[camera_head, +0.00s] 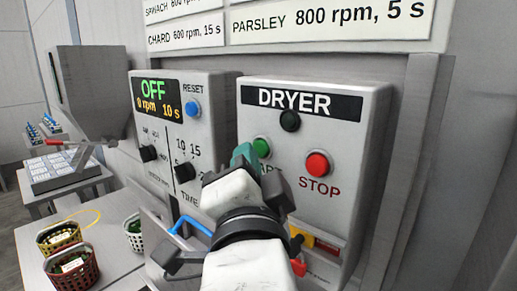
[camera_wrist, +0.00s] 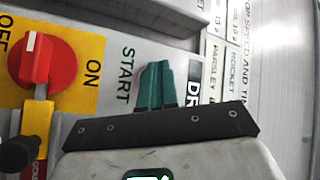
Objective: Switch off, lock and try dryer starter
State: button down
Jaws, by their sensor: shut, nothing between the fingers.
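The grey dryer starter box (camera_head: 367,130) carries a DRYER label, a dark lamp (camera_head: 290,120), a green START button (camera_head: 261,147) and a red STOP button (camera_head: 317,163). My gripper (camera_head: 243,154) is shut, empty, its teal fingertips close to the START button; whether they touch it I cannot tell. In the wrist view the gripper (camera_wrist: 155,85) covers the place beside the START word. That view shows a red rotary switch (camera_wrist: 47,60) on a yellow ON/OFF plate (camera_wrist: 85,45); its white mark points toward the picture top. My arm partly hides the switch area (camera_head: 308,240).
A control box (camera_head: 210,92) with an OFF display and knobs adjoins at left. Baskets of greens (camera_head: 72,268) stand on the table (camera_head: 115,255) at lower left. A yellow-and-red piece (camera_wrist: 35,125) lies beside the switch in the wrist view. A blue handle-like part (camera_head: 187,222) is near my wrist.

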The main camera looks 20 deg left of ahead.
jog(key=shift+w+d, duration=0.15)
jog(key=shift+w, duration=0.25)
dwell(0.5)
dwell(0.3)
jog(key=shift+s+a+b, duration=0.25)
jog(key=shift+s+b, duration=0.05)
jog(key=shift+s, duration=0.5)
jog(key=shift+s+a+b, duration=0.2)
jog(key=shift+s+a, duration=0.1)
jog(key=shift+s, duration=0.5)
jog(key=shift+s+a+b, duration=0.25)
jog(key=shift+s, duration=0.55)
jog(key=shift+s+a+b, duration=0.2)
jog(key=shift+s+a, duration=0.1)
jog(key=shift+s, duration=0.5)
